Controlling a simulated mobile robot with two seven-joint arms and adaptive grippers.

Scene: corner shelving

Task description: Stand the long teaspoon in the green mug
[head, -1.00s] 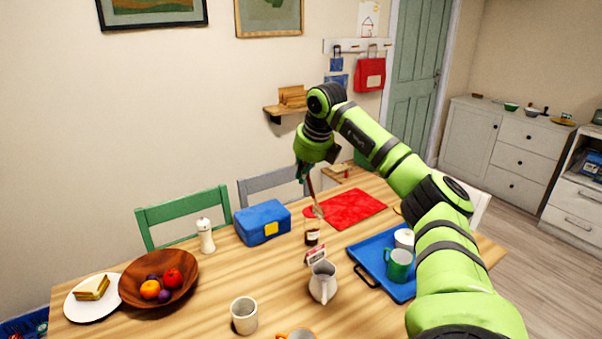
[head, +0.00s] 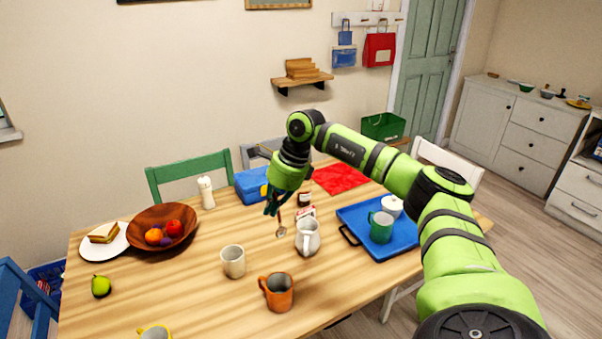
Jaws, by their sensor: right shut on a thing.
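The long teaspoon (head: 281,232) hangs bowl-down from my right gripper (head: 274,207), which is shut on it above the table. Its bowl shows just left of the white jug; the upper handle is hidden in the fingers. The green mug (head: 381,229) stands upright on the blue tray (head: 405,242), to the right of the gripper and beyond the jug. My left gripper is out of view.
A white jug (head: 308,238), a small card (head: 306,212) and a dark jar (head: 304,199) stand between spoon and tray. A white lidded pot (head: 392,205) is beside the green mug. A cream mug (head: 233,262) and orange mug (head: 278,293) stand nearer me.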

